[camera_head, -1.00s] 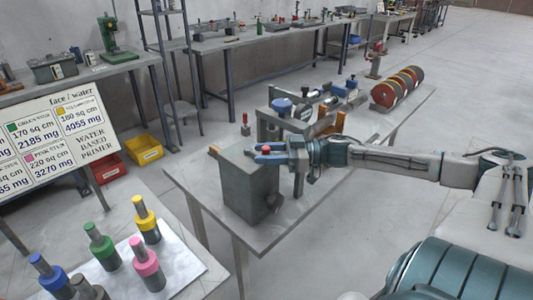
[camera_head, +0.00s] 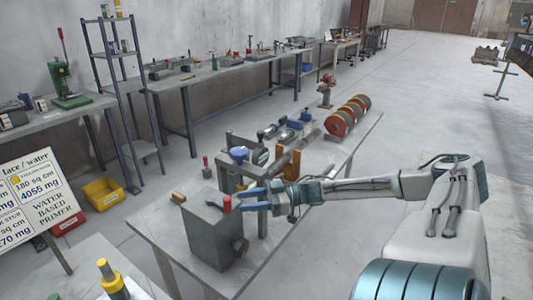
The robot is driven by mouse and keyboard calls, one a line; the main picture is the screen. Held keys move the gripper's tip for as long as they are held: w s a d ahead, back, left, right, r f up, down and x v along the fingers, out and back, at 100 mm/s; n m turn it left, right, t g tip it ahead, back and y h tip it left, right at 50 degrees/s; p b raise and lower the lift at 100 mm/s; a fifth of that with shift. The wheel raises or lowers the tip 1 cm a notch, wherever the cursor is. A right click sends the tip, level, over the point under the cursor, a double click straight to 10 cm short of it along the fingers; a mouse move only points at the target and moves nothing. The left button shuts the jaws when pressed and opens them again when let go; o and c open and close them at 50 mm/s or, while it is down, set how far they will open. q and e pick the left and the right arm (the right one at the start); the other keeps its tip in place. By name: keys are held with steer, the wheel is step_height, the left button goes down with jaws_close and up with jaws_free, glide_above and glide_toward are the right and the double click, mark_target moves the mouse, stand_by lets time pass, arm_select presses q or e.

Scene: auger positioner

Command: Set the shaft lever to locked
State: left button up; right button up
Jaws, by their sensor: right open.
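A grey box-shaped housing (camera_head: 211,234) stands at the near end of the workbench, with a round dark fitting low on its right side. A small red knob (camera_head: 227,203) shows at the top of the housing; it may be the shaft lever, but its locked or unlocked position cannot be read. My right gripper (camera_head: 246,198) comes in from the right with blue fingers, open and empty. Its fingertips are just right of the red knob and seem apart from it. A second red-handled piece (camera_head: 205,165) stands upright behind the housing. My left gripper is out of view.
Behind the housing, the bench (camera_head: 300,208) carries a blue-topped mechanism (camera_head: 239,154) and red-edged discs (camera_head: 350,113). A sign (camera_head: 45,195) and a yellow-topped cylinder (camera_head: 112,280) are at the left. The floor beyond the bench's right side is clear.

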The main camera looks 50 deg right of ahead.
steer(key=p+v, duration=0.2)
steer(key=v, duration=0.3)
steer(key=shift+p, duration=0.35)
